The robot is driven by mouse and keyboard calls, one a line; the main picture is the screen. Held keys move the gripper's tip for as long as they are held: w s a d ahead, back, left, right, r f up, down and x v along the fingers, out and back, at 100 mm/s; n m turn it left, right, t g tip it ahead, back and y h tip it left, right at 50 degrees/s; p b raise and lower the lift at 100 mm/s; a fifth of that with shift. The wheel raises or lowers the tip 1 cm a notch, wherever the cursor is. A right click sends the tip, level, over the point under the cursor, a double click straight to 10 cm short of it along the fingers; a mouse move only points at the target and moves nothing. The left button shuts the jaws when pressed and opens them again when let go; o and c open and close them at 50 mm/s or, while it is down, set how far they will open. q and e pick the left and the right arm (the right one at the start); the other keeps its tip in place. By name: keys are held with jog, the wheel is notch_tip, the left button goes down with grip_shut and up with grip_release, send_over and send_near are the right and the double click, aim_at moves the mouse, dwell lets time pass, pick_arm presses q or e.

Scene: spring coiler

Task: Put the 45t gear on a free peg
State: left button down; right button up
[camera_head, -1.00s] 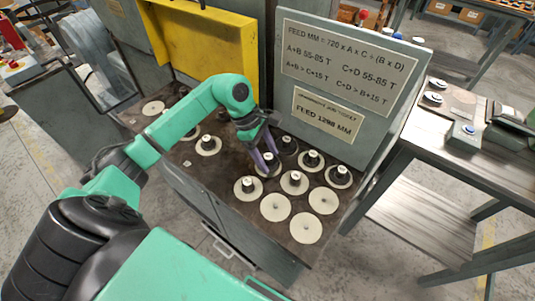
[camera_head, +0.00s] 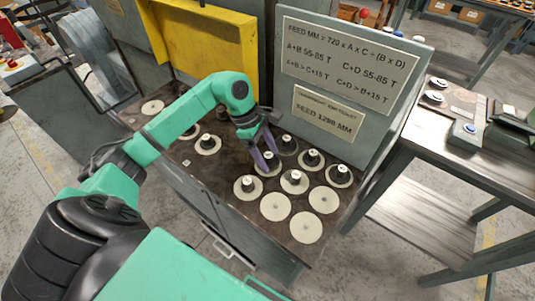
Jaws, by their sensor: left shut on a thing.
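My left gripper (camera_head: 270,162) reaches down over the bench top and is shut on the dark hub of a gear (camera_head: 262,172). The pale disc of this gear shows around and below the fingers, at about the level of the bench. I cannot read any tooth number on it. Several similar gears with dark hubs stand close by, such as one to the lower left (camera_head: 248,187) and one to the lower right (camera_head: 294,181). Flat pale discs without hubs (camera_head: 275,207) lie at the front. My right gripper is not in view.
The dark bench top (camera_head: 228,181) is crowded on the right, with a bare strip at front left. A grey sign panel (camera_head: 385,110) stands behind, beside a yellow guard (camera_head: 205,45). A side table (camera_head: 460,135) stands at the right with small parts.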

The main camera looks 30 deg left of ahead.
pick_arm(q)
jog(key=shift+f+b, duration=0.55)
jog(key=shift+b, duration=0.05)
dwell(0.6)
grip_release()
jog(key=shift+a+r, duration=0.25)
jog(key=shift+r, duration=0.2)
jog(key=d+p+v, duration=0.1)
jog(key=p+v, duration=0.2)
jog(key=v, duration=0.5)
jog(key=w+d+r+p+v, duration=0.1)
jog(key=p+v, duration=0.3)
jog(key=v, duration=0.5)
jog(key=d+r+p+v, duration=0.1)
jog(key=d+p+v, duration=0.1)
jog(key=v, duration=0.6)
jog(key=shift+s+d+r+p, duration=0.2)
jog(key=shift+p, duration=0.55)
